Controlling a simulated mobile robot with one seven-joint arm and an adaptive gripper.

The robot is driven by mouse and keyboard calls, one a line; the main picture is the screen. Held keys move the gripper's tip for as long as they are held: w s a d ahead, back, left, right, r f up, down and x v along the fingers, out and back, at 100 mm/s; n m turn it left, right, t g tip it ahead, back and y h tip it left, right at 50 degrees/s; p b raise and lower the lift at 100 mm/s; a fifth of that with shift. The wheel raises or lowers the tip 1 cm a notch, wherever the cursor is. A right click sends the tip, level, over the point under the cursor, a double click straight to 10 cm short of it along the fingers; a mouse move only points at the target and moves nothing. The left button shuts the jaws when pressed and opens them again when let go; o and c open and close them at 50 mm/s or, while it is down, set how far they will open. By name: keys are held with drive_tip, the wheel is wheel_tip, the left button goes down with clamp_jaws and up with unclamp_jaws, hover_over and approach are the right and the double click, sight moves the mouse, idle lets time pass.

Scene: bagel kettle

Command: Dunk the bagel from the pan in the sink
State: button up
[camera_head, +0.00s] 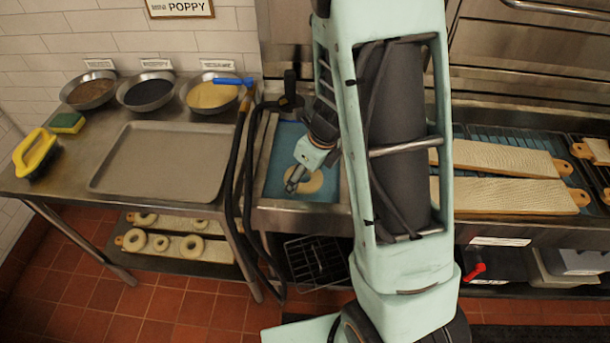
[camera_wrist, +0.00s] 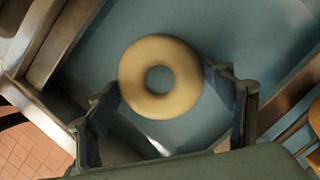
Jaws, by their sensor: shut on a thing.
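The bagel (camera_head: 311,181) is a pale ring in the head view, at the blue-water sink (camera_head: 283,148). It also shows whole in the wrist view (camera_wrist: 185,95), with blue water (camera_wrist: 235,30) around it. My gripper (camera_head: 294,183) is shut on the bagel, with one finger on each side of it in the wrist view (camera_wrist: 163,88). I cannot tell whether the bagel touches the water or is just above it. A flat metal pan (camera_head: 160,160) on the table left of the sink is empty. My arm hides the sink's right side.
Bowls of toppings (camera_head: 150,92) stand at the table's back, with a sponge (camera_head: 67,122) and a yellow-handled brush (camera_head: 36,155) at left. Several bagels lie on boards (camera_head: 185,245) below. A black hose (camera_head: 233,170) hangs beside the sink. Long boards (camera_head: 505,196) lie at right.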

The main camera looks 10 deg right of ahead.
wheel_tip(320, 180, up, 11)
drive_tip(key=p, duration=1)
idle(0.3)
